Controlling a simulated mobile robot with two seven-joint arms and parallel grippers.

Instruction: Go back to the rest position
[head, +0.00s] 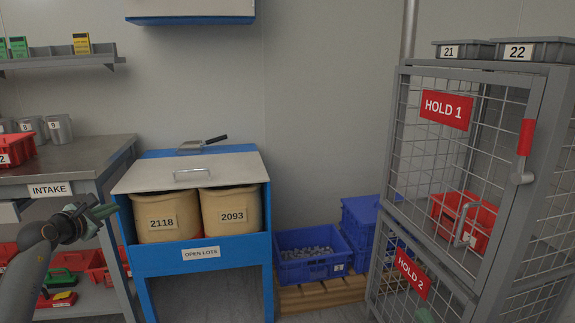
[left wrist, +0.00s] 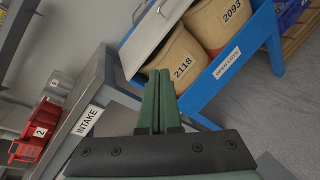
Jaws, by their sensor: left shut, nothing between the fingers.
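My left gripper (head: 103,211) is in the left part of the head view, in front of the gap between the intake bench and the blue open-lots stand. In the left wrist view its green fingers (left wrist: 157,98) are together with nothing between them. It touches nothing that I can see. A small green tip (head: 424,315) at the bottom edge of the head view seems to be my right gripper. The rest of it is out of frame, so its jaws cannot be judged.
The blue stand (head: 200,262) holds tan bins 2118 (head: 163,223) and 2093 (head: 231,216) under a pale lid (head: 190,172). The intake bench (head: 75,157) is left. Blue crates (head: 310,268) sit on a pallet (head: 322,293). The wire cage (head: 452,150) stands right.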

